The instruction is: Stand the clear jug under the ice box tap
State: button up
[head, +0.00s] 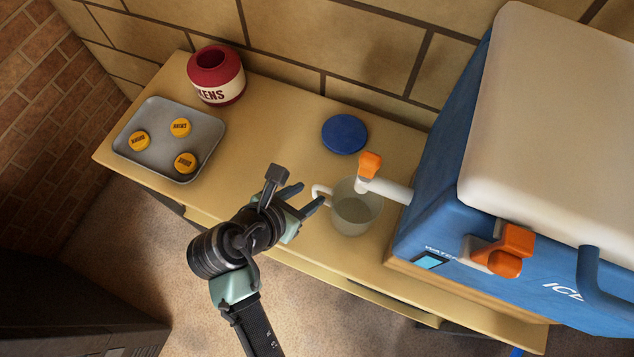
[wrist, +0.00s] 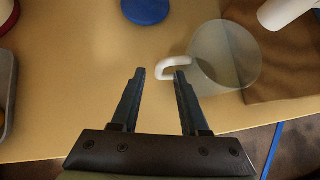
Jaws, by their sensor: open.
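The clear jug (head: 357,210) stands upright on the tan table beside the blue ice box (head: 447,150). Its white handle (head: 318,190) points left toward my gripper (head: 313,194). My gripper is open, and in the wrist view the handle's outer bar (wrist: 160,70) shows between the fingertips (wrist: 160,73). The right fingertip overlaps the handle's loop; I cannot tell if it touches. A white tap with an orange top (head: 370,165) sticks out from the box's left side and overlaps the jug's rim in the head view. Another orange tap (head: 510,242) is on the front face.
A blue disc (head: 345,134) lies behind the jug. A grey tray (head: 150,160) with yellow tokens and a red jar (head: 216,75) stand at the left. A brown board (wrist: 275,65) lies under the box. The table between tray and jug is clear.

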jog(key=v, duration=0.5)
jog(key=w+a+r+m+t+y, duration=0.1)
jog(key=w+r+m+t, duration=0.3)
jog(key=r, duration=0.5)
jog(key=w+r+m+t+y, duration=0.1)
jog(key=w+r+m+y, duration=0.1)
jog(key=w+r+m, duration=0.5)
jog(key=w+a+r+m+t+y, duration=0.1)
jog(key=w+r+m+t, duration=0.25)
jog(key=r, duration=0.65)
jog(key=s+d+r+m+t, duration=0.2)
jog(key=r+m, duration=0.3)
jog(key=r, duration=0.6)
jog(key=s+d+r+m+t, duration=0.3)
jog(key=s+r+m+t, duration=0.1)
jog(key=r, duration=0.7)
jog(key=s+d+r+m+t, duration=0.3)
jog(key=r+m+t, duration=0.2)
jog(key=r, duration=0.6)
jog(key=shift+s+d+r+m+y, duration=0.2)
jog(key=shift+s+r+m+y, duration=0.15)
jog(key=shift+m, duration=0.5)
jog(key=shift+f, duration=0.1)
